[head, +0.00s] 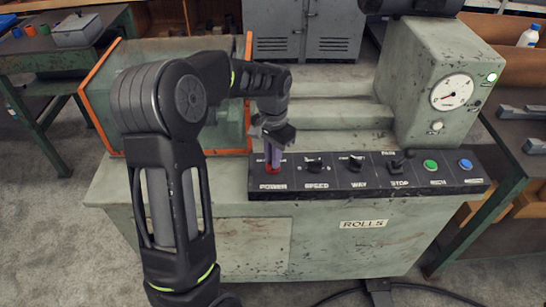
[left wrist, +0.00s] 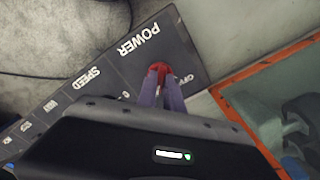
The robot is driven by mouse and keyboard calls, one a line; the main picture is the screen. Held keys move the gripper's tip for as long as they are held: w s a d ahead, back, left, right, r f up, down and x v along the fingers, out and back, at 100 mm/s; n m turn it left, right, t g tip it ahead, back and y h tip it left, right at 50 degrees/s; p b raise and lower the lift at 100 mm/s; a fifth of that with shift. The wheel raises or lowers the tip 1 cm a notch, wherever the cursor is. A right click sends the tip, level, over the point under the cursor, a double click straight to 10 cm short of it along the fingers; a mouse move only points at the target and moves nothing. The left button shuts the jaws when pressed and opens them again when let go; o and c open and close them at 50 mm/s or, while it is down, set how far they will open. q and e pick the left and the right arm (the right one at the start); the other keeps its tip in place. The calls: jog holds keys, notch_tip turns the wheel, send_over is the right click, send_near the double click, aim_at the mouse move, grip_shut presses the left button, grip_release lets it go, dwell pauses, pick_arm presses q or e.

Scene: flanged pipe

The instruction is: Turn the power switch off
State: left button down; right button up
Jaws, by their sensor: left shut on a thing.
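The red power switch (head: 272,170) sits at the left end of the dark control panel, above the POWER label. My left gripper (head: 273,163) points down onto it with its fingers shut on the switch. In the left wrist view the red tip of the switch (left wrist: 159,68) shows at the ends of the purple fingers (left wrist: 161,84), between the POWER and OFF lettering. Most of the switch is hidden by the fingers, so its exact position cannot be told. My right gripper is not in view.
The panel (head: 375,186) also carries SPEED (head: 314,165) and WAY (head: 355,163) knobs, a STOP lever (head: 402,159), a green button (head: 430,165) and a blue button (head: 465,164). A gauge (head: 452,92) stands at the right. An orange-framed clear guard (head: 101,99) stands at the left.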

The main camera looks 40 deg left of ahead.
pick_arm(q)
jog(key=shift+n, duration=0.3)
dwell(0.4)
jog(key=n, duration=0.8)
jog(key=shift+n, duration=0.3)
jog(key=n, duration=0.4)
jog(key=shift+r+p, duration=0.1)
jog(key=shift+p, duration=0.2)
jog(key=shift+n+p, duration=0.45)
jog(key=shift+n, duration=1.95)
jog(key=c, duration=1.5)
grip_release()
